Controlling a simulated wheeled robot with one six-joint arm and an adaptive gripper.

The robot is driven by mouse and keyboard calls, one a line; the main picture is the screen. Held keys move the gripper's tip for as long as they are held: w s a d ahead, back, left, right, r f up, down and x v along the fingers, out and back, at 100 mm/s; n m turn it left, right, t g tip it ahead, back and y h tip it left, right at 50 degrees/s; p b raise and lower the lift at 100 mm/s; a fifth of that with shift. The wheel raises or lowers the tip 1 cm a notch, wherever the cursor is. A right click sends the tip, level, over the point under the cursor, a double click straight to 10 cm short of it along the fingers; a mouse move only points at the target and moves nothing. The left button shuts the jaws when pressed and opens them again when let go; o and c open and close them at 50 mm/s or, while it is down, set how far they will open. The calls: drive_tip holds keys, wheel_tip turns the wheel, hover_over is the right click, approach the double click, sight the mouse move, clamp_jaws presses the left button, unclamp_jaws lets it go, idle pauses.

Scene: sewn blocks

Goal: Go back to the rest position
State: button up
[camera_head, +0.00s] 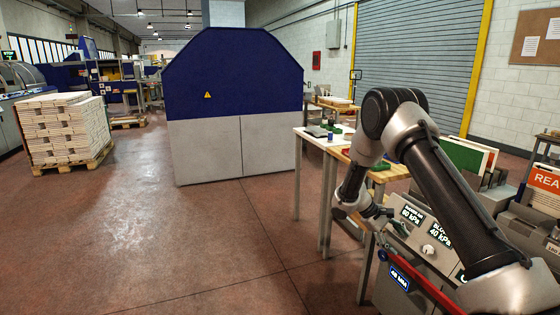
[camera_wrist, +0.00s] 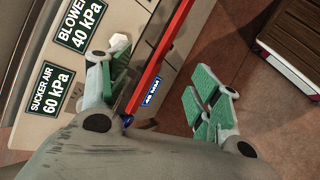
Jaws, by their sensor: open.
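My gripper (camera_head: 376,215) hangs at the end of my bent arm, to the right of centre in the head view, in front of a grey machine panel (camera_head: 420,240). In the wrist view my gripper (camera_wrist: 160,82) is open, its green-padded fingers spread wide apart. Nothing is held between them. A red bar (camera_wrist: 163,52) and a blue label (camera_wrist: 153,92) show in the gap behind the fingers. I cannot tell how far the fingers are from the bar.
The panel carries pressure signs, one reading 60 kPa (camera_wrist: 51,88). A table (camera_head: 314,140) with small items stands behind my arm. A blue and grey cabinet (camera_head: 235,100) and a pallet stack (camera_head: 63,128) stand farther off. The floor at left is clear.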

drive_tip(key=s+a+r+m+t+y, duration=0.2)
drive_tip(key=s+r+t+y, duration=0.1)
drive_tip(key=s+r, duration=1.3)
drive_tip(key=s+a+r+m+t+y, duration=0.2)
drive_tip(key=s+r+y, duration=0.3)
drive_tip(key=s+r, duration=1.2)
drive_tip(key=shift+s+r+m+t+y, duration=0.4)
drive_tip(key=shift+s+t, duration=0.5)
drive_tip(key=shift+s, duration=0.75)
drive_tip(key=shift+a+f, duration=0.1)
drive_tip(key=shift+f, duration=0.05)
